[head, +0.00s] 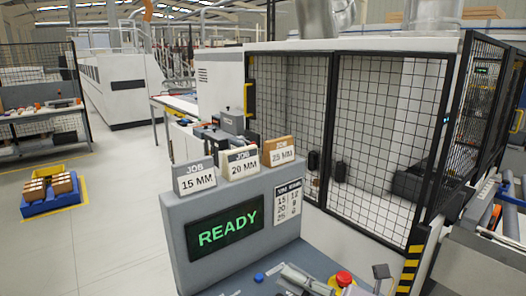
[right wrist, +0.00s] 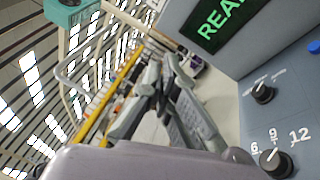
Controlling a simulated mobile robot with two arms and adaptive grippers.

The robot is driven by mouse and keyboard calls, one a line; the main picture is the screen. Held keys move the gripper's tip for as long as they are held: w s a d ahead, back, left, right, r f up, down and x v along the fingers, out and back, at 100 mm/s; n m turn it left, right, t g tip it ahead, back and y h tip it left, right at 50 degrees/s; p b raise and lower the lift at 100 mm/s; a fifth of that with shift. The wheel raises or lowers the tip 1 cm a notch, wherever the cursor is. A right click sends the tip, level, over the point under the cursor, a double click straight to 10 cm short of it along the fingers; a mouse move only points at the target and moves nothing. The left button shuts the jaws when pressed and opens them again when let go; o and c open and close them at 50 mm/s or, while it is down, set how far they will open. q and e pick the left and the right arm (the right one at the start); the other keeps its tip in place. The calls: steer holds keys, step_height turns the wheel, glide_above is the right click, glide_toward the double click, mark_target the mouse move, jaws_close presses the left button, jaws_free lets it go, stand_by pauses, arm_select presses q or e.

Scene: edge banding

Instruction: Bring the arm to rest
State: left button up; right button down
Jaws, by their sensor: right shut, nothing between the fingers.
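My right gripper (head: 302,279) shows at the bottom of the head view, low over the sloping grey control panel of the console (head: 175,225). In the right wrist view its fingers (right wrist: 160,90) are closed together with nothing between them, beside the console. The console's screen (head: 224,229) reads READY in green; part of it also shows in the right wrist view (right wrist: 222,18). Two black knobs, an upper one (right wrist: 263,92) and a lower one (right wrist: 276,162), are on the panel to the right of the fingers. My left gripper is not in view.
A red button (head: 343,279) and a blue button (head: 259,277) are close to the gripper. Job cards for 15 MM (head: 197,182), 20 MM (head: 244,164) and 25 MM (head: 283,153) stand on the console. A mesh-fenced machine (head: 385,130) is behind. Floor (head: 115,210) at left is open.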

steer(key=w+d+r+m+t+h, duration=0.1)
steer(key=w+d+m+t+h, duration=0.1)
steer(key=d+m+t+h, duration=1.5)
steer(key=s+d+f+m+g+h, duration=0.2)
steer(key=f+m+g, duration=0.4)
steer(key=f, duration=0.1)
steer(key=s+d+f+m+g+h, duration=0.1)
steer(key=d+f+m+g, duration=0.1)
steer(key=f+m+g, duration=0.55)
steer(key=s+a+f+g+y, duration=0.25)
steer(key=s+f+g, duration=0.25)
steer(key=s+f, duration=0.45)
steer(key=s+a+f+g+y, duration=0.1)
steer(key=s+a+f+g, duration=0.4)
steer(key=s+f, duration=0.45)
step_height(320, 180, down, 29)
steer(key=s+d+g+b, duration=0.1)
steer(key=s+g+b, duration=0.1)
steer(key=s+b, duration=0.1)
steer(key=s+d+f+g+b, duration=0.1)
steer(key=s+d+f+b, duration=0.1)
steer(key=s+f, duration=1.4)
steer(key=shift+d+f+b, duration=0.4)
steer(key=shift+d+f, duration=0.15)
steer(key=shift+d, duration=0.05)
